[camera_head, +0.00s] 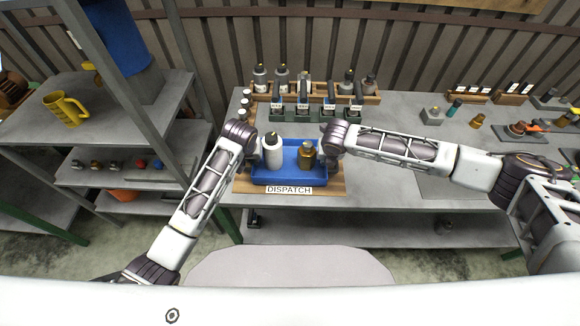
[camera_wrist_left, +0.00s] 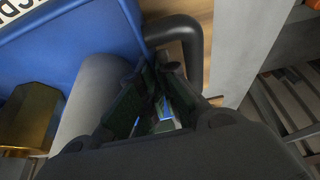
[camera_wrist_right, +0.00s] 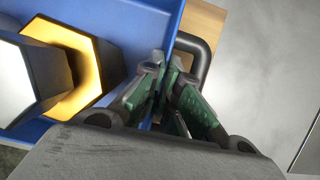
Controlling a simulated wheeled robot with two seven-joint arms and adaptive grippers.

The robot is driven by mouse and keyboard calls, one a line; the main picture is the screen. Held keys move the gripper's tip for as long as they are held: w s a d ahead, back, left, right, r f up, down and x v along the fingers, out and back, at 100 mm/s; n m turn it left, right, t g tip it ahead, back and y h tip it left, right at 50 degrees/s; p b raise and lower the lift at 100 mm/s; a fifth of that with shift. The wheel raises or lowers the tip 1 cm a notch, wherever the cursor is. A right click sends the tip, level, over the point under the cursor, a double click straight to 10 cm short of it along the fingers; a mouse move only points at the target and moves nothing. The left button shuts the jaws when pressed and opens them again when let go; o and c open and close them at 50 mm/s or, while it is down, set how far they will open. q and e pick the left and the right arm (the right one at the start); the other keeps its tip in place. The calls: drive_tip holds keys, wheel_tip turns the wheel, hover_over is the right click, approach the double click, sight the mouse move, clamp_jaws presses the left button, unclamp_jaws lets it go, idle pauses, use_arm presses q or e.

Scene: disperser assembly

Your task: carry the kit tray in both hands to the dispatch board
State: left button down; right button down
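The blue kit tray (camera_head: 272,181) sits on the wooden dispatch board (camera_head: 330,188), behind its DISPATCH label. A white bottle (camera_head: 272,154) and a brown-gold bottle (camera_head: 306,156) stand upright in the tray. My left gripper (camera_head: 257,158) is at the tray's left side; in the left wrist view its fingers (camera_wrist_left: 155,88) are close together at the tray edge beside a black handle (camera_wrist_left: 185,35). My right gripper (camera_head: 322,157) is at the right side; its fingers (camera_wrist_right: 166,80) are nearly together beside the other handle (camera_wrist_right: 203,58). The exact contacts are partly hidden by the fingers.
Labelled green stands (camera_head: 302,110) and a wooden rack of bottles (camera_head: 315,90) stand behind the tray. A shelf with a yellow mug (camera_head: 65,108) is at left, beside a grey post. Small parts lie on the right table; grey tabletop (camera_head: 395,193) is clear right of the board.

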use_arm(q)
drive_tip(key=shift+w+f+b, duration=0.1)
drive_tip(key=shift+f+b, duration=0.1)
drive_tip(key=shift+b, duration=0.1)
use_arm(e)
drive_tip(key=shift+w+d+f, duration=0.1)
drive_tip(key=shift+f, duration=0.1)
use_arm(q)
drive_tip(key=c, duration=2.1)
unclamp_jaws()
drive_tip(key=shift+a+f, duration=0.1)
drive_tip(key=shift+f, duration=0.05)
use_arm(e)
drive_tip(key=c, duration=2.1)
unclamp_jaws()
drive_tip(key=shift+f, duration=0.15)
use_arm(q)
drive_tip(key=o, duration=0.5)
drive_tip(key=shift+c, duration=0.2)
use_arm(e)
drive_tip(key=o, duration=0.5)
drive_tip(key=shift+s, duration=0.2)
drive_tip(key=shift+c, duration=0.2)
use_arm(q)
drive_tip(key=shift+s+r, duration=0.2)
drive_tip(key=shift+v, duration=3.9)
